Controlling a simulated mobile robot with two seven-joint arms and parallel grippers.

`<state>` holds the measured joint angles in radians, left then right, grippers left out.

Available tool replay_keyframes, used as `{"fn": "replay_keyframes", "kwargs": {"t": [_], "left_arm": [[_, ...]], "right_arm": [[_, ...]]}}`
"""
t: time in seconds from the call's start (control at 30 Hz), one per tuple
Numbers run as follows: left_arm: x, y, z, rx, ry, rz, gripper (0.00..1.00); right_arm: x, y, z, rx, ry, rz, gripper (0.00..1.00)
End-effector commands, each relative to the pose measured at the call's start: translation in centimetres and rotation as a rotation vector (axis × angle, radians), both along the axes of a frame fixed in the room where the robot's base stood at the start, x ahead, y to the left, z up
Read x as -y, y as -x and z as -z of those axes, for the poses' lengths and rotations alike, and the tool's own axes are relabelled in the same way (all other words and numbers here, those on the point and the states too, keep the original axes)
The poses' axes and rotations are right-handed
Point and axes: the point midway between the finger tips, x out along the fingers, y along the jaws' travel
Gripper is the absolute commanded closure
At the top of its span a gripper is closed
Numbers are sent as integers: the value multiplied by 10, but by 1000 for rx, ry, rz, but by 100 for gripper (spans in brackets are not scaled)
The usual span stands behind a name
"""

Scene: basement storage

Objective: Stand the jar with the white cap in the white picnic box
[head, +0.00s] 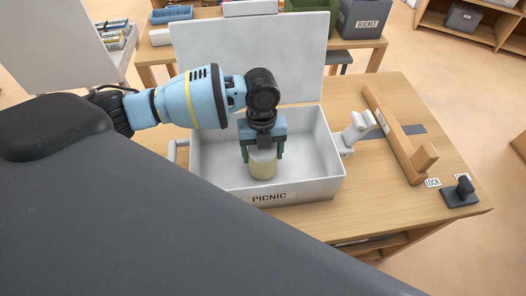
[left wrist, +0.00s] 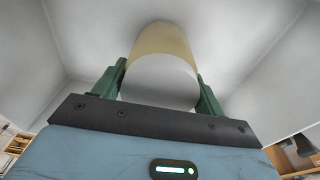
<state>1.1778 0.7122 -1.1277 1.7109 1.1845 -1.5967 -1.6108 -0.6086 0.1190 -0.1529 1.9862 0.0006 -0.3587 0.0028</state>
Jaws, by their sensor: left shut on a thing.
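The white picnic box (head: 318,190) stands on the wooden table with its lid raised at the back and a PICNIC label on its front. My left gripper (head: 263,155) points down inside the box. Its green fingers are shut on the jar (head: 262,168), which has a pale yellow body and a white cap. The jar looks upright. In the left wrist view the white cap (left wrist: 158,82) faces the camera between the two fingers, with the box walls around. I cannot tell whether the jar's bottom touches the box floor. My right gripper is not in view.
A wooden bar with a handle (head: 402,140) lies right of the box. A dark hook-like piece (head: 461,192) stands by the LOCK label (head: 432,183). A back table holds a grey bin (head: 362,18) and a green bin (head: 305,20). The box floor around the jar looks free.

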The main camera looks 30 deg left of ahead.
Motion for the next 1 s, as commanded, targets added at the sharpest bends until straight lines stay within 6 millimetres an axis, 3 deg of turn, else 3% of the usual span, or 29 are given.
{"fn": "replay_keyframes", "kwargs": {"t": [0.43,0.47,0.6,1.0], "left_arm": [[0,-1,7,4,0,-1,63],[0,-1,8,3,0,-1,28],[0,-1,8,3,0,-1,10],[0,-1,2,4,1,0,7]], "right_arm": [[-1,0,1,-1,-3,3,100],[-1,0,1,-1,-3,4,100],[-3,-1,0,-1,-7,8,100],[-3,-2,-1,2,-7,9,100]]}}
